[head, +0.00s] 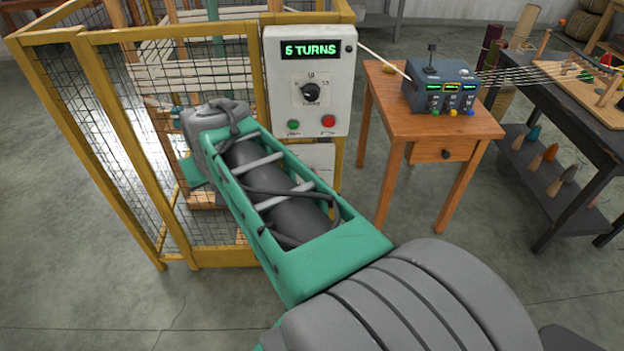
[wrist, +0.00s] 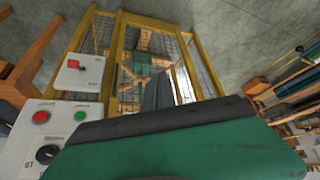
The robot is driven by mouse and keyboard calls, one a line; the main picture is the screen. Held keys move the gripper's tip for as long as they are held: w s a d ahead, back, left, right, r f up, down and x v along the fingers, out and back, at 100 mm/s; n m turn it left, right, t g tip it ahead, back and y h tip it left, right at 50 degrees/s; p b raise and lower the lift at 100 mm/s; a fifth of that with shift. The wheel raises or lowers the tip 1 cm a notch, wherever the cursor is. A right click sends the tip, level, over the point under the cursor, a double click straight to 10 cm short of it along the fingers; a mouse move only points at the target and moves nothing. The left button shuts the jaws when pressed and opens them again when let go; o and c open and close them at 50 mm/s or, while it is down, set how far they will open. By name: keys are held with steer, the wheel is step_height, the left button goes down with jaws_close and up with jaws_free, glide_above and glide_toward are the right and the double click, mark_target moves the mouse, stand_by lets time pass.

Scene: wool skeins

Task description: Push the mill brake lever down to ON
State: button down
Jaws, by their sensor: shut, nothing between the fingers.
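A pale plate (wrist: 80,76) with a red knob (wrist: 72,63) shows at the left of the wrist view, which sees the panel upside down. The knob looks like the brake lever's end, but I cannot tell how the lever stands. In the head view only part of the plate (head: 320,157) shows, under the control box; my arm hides the rest. My gripper (wrist: 158,86) is shut and empty, pointing at the yellow cage, apart from the plate and to its right in the wrist view. In the head view my forearm and wrist hide its fingertips.
The white control box (head: 308,70) reads 5 TURNS and has a dial, a green and a red button. The yellow mesh cage (head: 100,130) stands beside my arm. A wooden table (head: 428,122) with a grey device (head: 441,84) stands right. Open floor lies between it and a dark bench (head: 560,105).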

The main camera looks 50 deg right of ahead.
steer(key=s+d+f+m+h+b, duration=0.1)
steer(key=d+f+m+b, duration=0.1)
steer(key=d, duration=0.7)
steer(key=s+d+f+m+h+b, duration=0.1)
steer(key=d+f+m+h+b, duration=0.1)
steer(key=d, duration=0.8)
steer(key=s+d+f+m+h+b, duration=0.1)
steer(key=d+f, duration=0.3)
steer(key=d, duration=0.6)
steer(key=shift+s+f+m+b, duration=0.3)
steer(key=shift+m+b, duration=0.2)
steer(key=shift+b, duration=0.3)
steer(key=shift+d, duration=0.1)
steer(key=x, duration=0.9)
steer(key=shift+w+d+f, duration=0.2)
steer(key=shift+d+f, duration=0.05)
steer(key=f, duration=0.1)
steer(key=s+a+f, duration=0.1)
steer(key=shift+s+a+f+p, duration=0.15)
steer(key=shift+a+f+p, duration=0.05)
steer(key=shift+f+p, duration=0.2)
steer(key=shift+f, duration=0.3)
steer(key=shift+s+a, duration=0.1)
steer(key=shift+f, duration=0.1)
